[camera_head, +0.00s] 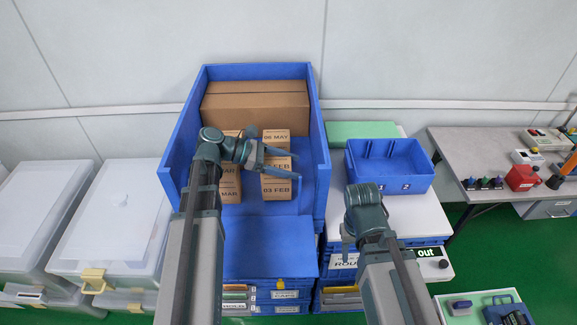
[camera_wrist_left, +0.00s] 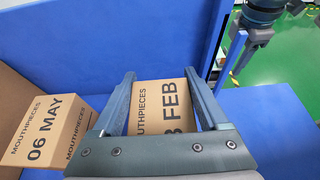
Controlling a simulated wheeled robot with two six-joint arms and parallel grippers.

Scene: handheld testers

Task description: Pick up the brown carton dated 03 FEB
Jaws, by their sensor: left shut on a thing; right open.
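The brown carton dated 03 FEB (camera_head: 276,188) is at the front right of the carton group in the blue bin. In the left wrist view, this carton (camera_wrist_left: 160,108) sits between both fingers, its first date digit hidden. My left gripper (camera_head: 281,163) is shut on it; I cannot tell whether the carton is clear of the bin floor. The carton dated 06 MAY (camera_head: 276,137) stands behind it and also shows at left in the wrist view (camera_wrist_left: 45,130). My right gripper (camera_head: 347,240) is open and empty, right of the bin.
Cartons marked MAR (camera_head: 229,187) stand to the left, partly hidden by my left arm. A large brown box (camera_head: 255,107) fills the bin's back. The blue bin's walls (camera_head: 318,150) rise on both sides. A blue tray (camera_head: 390,168) sits to the right. The bin's front floor is clear.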

